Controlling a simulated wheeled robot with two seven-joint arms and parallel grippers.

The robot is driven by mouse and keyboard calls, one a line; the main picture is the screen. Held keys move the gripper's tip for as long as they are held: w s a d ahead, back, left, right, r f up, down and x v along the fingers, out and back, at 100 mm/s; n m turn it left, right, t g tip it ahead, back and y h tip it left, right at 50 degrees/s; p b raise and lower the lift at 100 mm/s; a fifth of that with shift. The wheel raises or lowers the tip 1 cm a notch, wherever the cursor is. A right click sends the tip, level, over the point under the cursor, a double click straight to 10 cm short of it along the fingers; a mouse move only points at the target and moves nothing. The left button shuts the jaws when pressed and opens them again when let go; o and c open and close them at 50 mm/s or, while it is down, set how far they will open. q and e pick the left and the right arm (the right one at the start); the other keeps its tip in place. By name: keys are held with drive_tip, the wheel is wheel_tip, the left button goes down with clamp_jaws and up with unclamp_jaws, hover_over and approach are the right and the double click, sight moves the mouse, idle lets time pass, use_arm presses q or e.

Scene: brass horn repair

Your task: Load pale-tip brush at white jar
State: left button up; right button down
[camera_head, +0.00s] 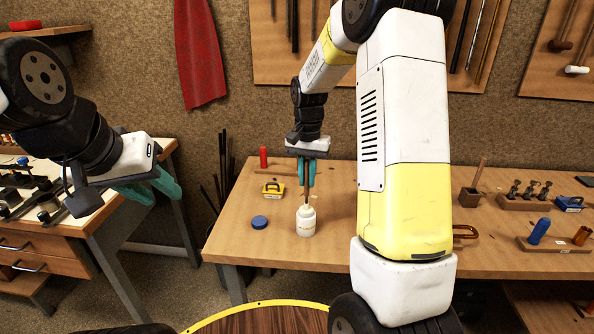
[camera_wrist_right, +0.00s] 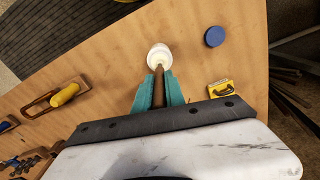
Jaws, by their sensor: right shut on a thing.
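The white jar (camera_head: 306,221) stands upright near the front edge of the wooden workbench, with its mouth uncovered. My right gripper (camera_head: 306,184) points down above the jar, its teal fingers shut on the brush (camera_head: 307,193), a thin brown handle. In the right wrist view the brush (camera_wrist_right: 166,84) reaches from between the teal fingers (camera_wrist_right: 160,93) to the mouth of the jar (camera_wrist_right: 159,55). The brush tip is hidden at the jar's mouth, so its colour and depth cannot be told. My left gripper (camera_head: 152,186) is away to the left, seen side-on, its opening unclear.
A blue lid (camera_head: 260,222) lies left of the jar. A yellow block (camera_head: 272,189) and a red bottle (camera_head: 263,157) stand behind it. My right arm hides the bench's middle. Wooden racks with tools (camera_head: 525,196) and a blue spool (camera_head: 539,231) are at right.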

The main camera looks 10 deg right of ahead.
sight(307, 160)
drive_tip(key=shift+s, duration=0.1)
idle(0.4)
drive_tip(key=shift+r, duration=3.45)
